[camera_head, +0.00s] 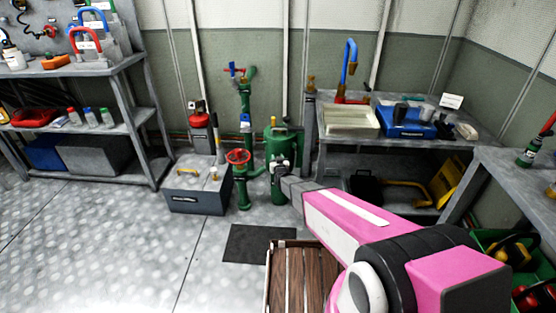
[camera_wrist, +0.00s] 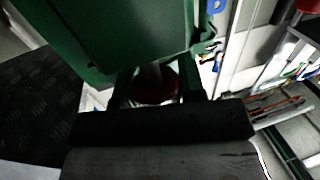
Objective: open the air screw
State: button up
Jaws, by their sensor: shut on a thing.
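The green housing (camera_head: 285,145) stands at the back wall in the head view, and its dark green body (camera_wrist: 125,35) fills the upper left of the wrist view. A dark red round knob (camera_wrist: 155,88) on a short grey stem, apparently the air screw, sits close to the housing. My gripper (camera_wrist: 155,92) is shut on this knob, with one finger on each side of it. In the head view my gripper (camera_head: 278,166) is in front of the housing, and the knob cannot be made out there. The gripper's dark body hides the knob's lower part.
A green pipe with a red handwheel (camera_head: 238,157) stands just left of the housing. A grey toolbox (camera_head: 198,188) sits on the floor further left. A workbench (camera_head: 420,140) with trays is at the right. A dark mat (camera_head: 258,243) and a wooden pallet (camera_head: 297,280) lie in front.

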jog(key=n+g+y, duration=0.1)
jog(key=n+y, duration=0.1)
jog(key=y, duration=0.1)
jog(key=n+g+y, duration=0.1)
jog(key=n+y, duration=0.1)
jog(key=y, duration=0.1)
jog(key=shift+s+a, duration=0.1)
jog(key=shift+a, duration=0.1)
jog(key=n+g+y, duration=0.4)
jog(key=shift+a+y, duration=0.2)
jog(key=shift+y, duration=0.1)
jog(key=shift+s+a+n+g+y, duration=0.15)
jog(key=shift+n+g+y, duration=0.5)
jog(key=shift+g, duration=0.4)
jog(key=shift+s+n+g+y, duration=0.15)
jog(key=shift+n+g+y, duration=0.25)
jog(key=shift+n+g, duration=0.55)
jog(key=shift+s+a+n+g+y, duration=0.15)
jog(key=shift+n+g+y, duration=0.45)
jog(key=shift+g, duration=0.6)
jog(key=o, duration=0.9)
jog(key=shift+o, duration=0.2)
notch_tip(320, 180, up, 4)
jog(key=shift+s+r, duration=0.15)
jog(key=s+a+r, duration=0.6)
jog(key=s+a, duration=0.1)
jog(key=s, duration=0.1)
jog(key=shift+s+a+r, duration=0.25)
jog(key=shift+a+r, duration=0.1)
